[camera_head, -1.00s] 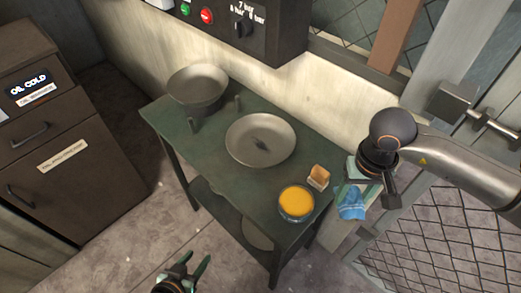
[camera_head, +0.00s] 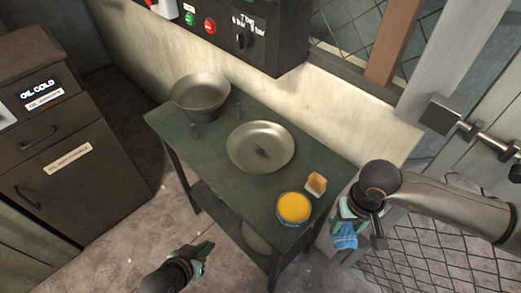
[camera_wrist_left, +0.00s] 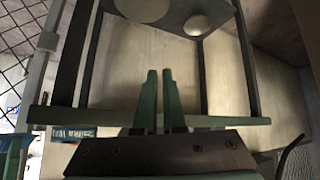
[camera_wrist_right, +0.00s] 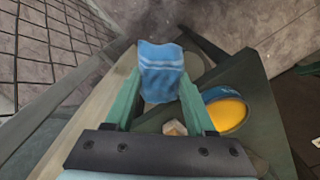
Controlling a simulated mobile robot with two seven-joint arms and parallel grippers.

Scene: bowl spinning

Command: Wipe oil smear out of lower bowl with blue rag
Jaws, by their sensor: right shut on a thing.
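A wide shallow metal bowl (camera_head: 281,137) lies on the dark green table, with a dark smear (camera_head: 260,152) at its centre. A deeper metal bowl (camera_head: 200,93) stands at the table's back left. My right gripper (camera_head: 352,212) is shut on the blue rag (camera_head: 344,236), which hangs beyond the table's right end. The rag also shows between the fingertips in the right wrist view (camera_wrist_right: 161,72). My left gripper (camera_head: 203,252) is empty, low in front of the table. Its fingers (camera_wrist_left: 160,85) stand close together with a narrow gap.
A round tin of yellow-orange stuff (camera_head: 293,208) and a small orange-brown block (camera_head: 316,183) are at the table's right end. Upright pegs (camera_head: 239,110) stand near the deep bowl. A control box (camera_head: 235,30) hangs on the wall behind. A cabinet (camera_head: 60,140) is at left.

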